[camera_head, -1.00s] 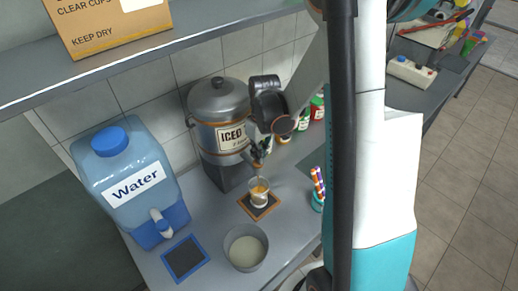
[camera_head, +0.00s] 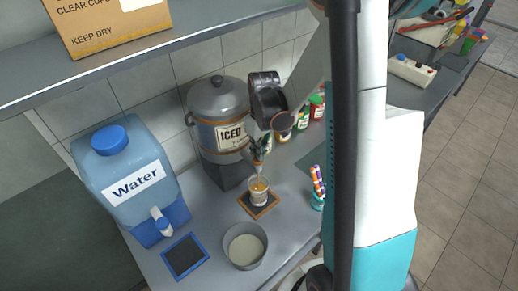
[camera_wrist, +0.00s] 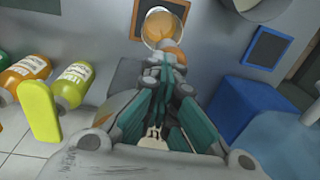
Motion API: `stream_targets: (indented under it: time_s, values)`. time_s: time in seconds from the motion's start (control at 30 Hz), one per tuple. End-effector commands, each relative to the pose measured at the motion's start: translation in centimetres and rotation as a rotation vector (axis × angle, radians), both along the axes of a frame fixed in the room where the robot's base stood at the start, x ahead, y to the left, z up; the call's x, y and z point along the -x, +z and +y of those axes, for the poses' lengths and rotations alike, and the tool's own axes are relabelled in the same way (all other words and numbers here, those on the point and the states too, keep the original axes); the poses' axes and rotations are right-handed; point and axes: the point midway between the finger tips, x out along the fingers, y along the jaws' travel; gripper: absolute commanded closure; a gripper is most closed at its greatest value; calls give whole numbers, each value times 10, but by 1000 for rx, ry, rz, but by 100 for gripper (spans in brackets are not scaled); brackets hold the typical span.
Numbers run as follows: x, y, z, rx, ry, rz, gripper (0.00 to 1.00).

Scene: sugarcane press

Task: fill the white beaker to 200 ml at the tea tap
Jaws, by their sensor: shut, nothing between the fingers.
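The beaker (camera_head: 259,193) stands upright on a wood-framed dark pad (camera_head: 271,207) under the front of the iced tea urn (camera_head: 222,104). Amber liquid shows inside it; I cannot read its level against the marks. My gripper (camera_head: 257,166) points down at the tap, just above the beaker, and mostly hides the tap. Its fingers are shut with nothing between them. In the wrist view the fingertips (camera_wrist: 164,58) are close to an orange part below the beaker (camera_wrist: 163,24), which shows amber liquid. A thin stream seems to run into the beaker.
A blue water jug (camera_head: 125,180) with its own tap stands left, with a blue-framed pad (camera_head: 185,257) before it. A grey pot (camera_head: 245,247) of pale liquid sits near the front edge. A pen cup (camera_head: 317,201) and bottles (camera_head: 302,118) are right.

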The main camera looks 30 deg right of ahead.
Motion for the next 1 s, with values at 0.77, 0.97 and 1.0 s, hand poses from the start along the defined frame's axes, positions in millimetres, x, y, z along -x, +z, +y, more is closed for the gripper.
stream_targets:
  time_s: [0.77, 0.97, 1.0]
  values:
    - [-7, 131, -2, 1, 1, -2, 100]
    - [-7, 133, -2, 1, 1, -2, 100]
    - [-7, 133, -2, 1, 1, -2, 100]
